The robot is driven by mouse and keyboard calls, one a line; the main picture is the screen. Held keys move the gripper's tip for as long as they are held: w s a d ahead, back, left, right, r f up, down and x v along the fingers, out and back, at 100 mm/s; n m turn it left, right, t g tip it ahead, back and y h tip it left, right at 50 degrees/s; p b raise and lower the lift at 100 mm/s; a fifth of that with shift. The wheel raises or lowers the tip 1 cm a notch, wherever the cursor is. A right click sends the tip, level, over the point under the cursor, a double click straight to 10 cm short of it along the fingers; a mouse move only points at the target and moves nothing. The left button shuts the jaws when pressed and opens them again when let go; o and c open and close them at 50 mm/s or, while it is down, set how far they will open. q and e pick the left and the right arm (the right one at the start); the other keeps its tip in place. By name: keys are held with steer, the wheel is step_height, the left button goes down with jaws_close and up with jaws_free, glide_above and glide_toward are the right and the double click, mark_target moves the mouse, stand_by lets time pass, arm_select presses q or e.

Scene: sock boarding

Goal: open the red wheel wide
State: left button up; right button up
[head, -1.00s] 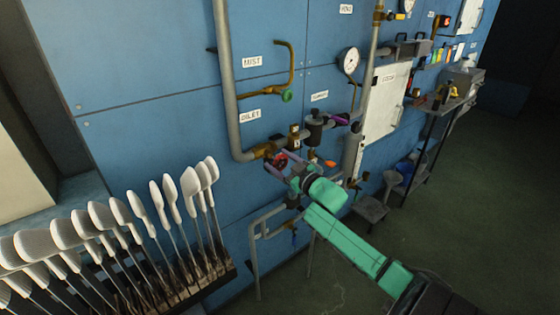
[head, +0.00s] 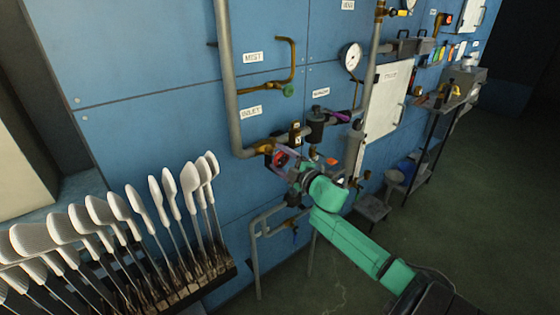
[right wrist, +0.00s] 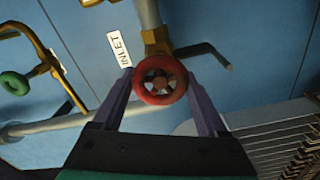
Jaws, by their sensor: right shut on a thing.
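The red wheel (right wrist: 159,80) sits on a brass valve (right wrist: 155,42) at the lower end of the grey pipe marked INLET. In the head view the red wheel (head: 282,158) is partly hidden by my right gripper (head: 279,159). In the right wrist view the two purple fingers of my right gripper (right wrist: 160,84) stand one on each side of the wheel, shut on its rim. The wheel's spokes and hub face the wrist camera. My left gripper is not in view.
A green wheel (head: 288,90) is on the MIST pipe above. A dark cylindrical fitting (head: 316,126) and a white panel (head: 388,100) are to the right. A rack of white sock boards (head: 130,225) stands at the lower left. The floor (head: 470,220) at right is open.

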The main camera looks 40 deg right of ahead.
steer(key=shift+f+n, duration=0.15)
steer(key=shift+n, duration=0.45)
steer(key=o, duration=1.3)
steer(key=shift+s, duration=0.35)
steer(key=s, duration=0.9)
steer(key=s+b, duration=0.1)
steer(key=s, duration=0.4)
steer(key=shift+a, duration=0.25)
steer(key=shift+w, duration=0.1)
